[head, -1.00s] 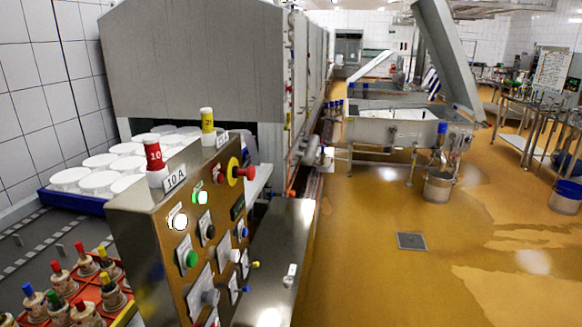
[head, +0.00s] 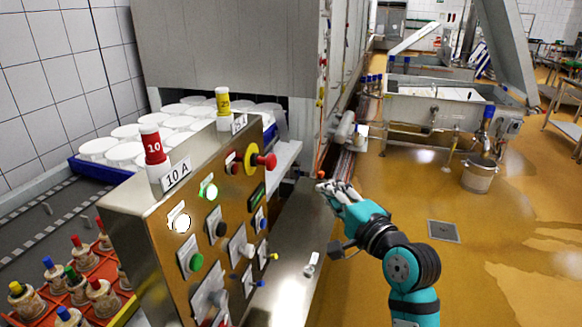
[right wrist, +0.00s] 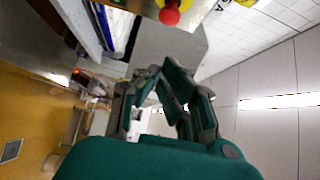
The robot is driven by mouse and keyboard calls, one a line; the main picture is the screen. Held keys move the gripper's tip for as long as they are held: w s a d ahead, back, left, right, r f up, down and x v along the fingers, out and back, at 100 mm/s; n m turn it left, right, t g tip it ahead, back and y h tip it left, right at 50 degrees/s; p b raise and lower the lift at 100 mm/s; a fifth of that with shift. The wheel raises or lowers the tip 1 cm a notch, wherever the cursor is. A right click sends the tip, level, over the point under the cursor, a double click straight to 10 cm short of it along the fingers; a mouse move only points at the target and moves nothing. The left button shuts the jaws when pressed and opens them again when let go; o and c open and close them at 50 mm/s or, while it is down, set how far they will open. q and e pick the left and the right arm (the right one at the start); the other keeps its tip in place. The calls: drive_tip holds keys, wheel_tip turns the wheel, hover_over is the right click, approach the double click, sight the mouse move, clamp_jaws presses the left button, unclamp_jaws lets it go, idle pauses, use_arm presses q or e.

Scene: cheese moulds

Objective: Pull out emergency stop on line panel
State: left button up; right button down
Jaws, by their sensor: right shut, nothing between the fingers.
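The line panel (head: 222,238) is a brass-coloured slanted control box at the left centre of the head view. Its emergency stop (head: 266,161) is a red mushroom button on a yellow collar near the panel's upper right. The button also shows at the top of the right wrist view (right wrist: 169,15), partly cut by the edge. My right gripper (head: 325,187) is to the right of the panel and a little below the button's height, apart from it. In the right wrist view its fingers (right wrist: 165,90) are shut with nothing between them. My left gripper is not in view.
Red (head: 152,147) and yellow (head: 223,102) cylinders stand on the panel top. A green button (head: 190,262), a lit green lamp (head: 208,190) and several knobs crowd the panel face. White moulds (head: 98,149) lie behind it. The floor (head: 480,270) at right is open.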

sight(264, 161)
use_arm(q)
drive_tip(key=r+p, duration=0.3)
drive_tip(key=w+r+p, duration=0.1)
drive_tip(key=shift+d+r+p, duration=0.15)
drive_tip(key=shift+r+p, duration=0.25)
use_arm(e)
drive_tip(key=s+a+x, duration=0.1)
drive_tip(key=a+x, duration=0.1)
drive_tip(key=x, duration=1.1)
drive_tip(key=shift+a, duration=0.2)
drive_tip(key=shift+s+f, duration=0.1)
